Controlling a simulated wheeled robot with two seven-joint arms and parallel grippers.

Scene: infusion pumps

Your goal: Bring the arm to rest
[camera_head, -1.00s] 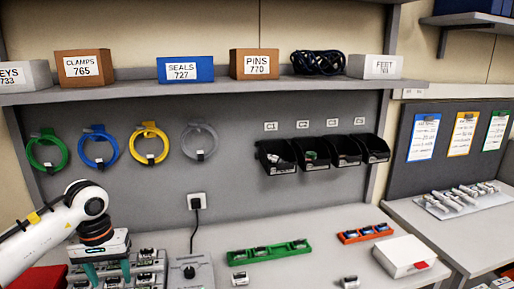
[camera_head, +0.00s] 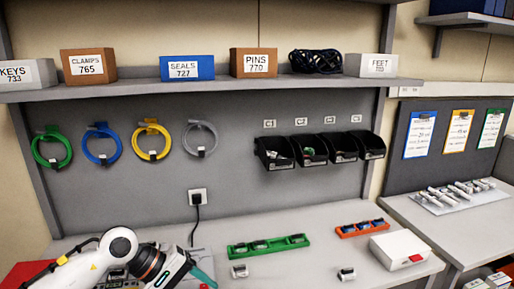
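My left arm comes in from the lower left, low over the bench. My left gripper (camera_head: 194,280) is at the bottom edge of the view, tilted. One teal finger shows at the outer end of its white body, set wide as when open; the other finger is hidden or cut off by the frame edge. No held object shows. My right gripper is not in view.
Behind the gripper are a socket (camera_head: 197,197) with a black cable and a grey panel. A green tray (camera_head: 268,247), an orange tray (camera_head: 361,229) and a white box (camera_head: 398,251) stand on the bench (camera_head: 310,262). Small parts lie near the front.

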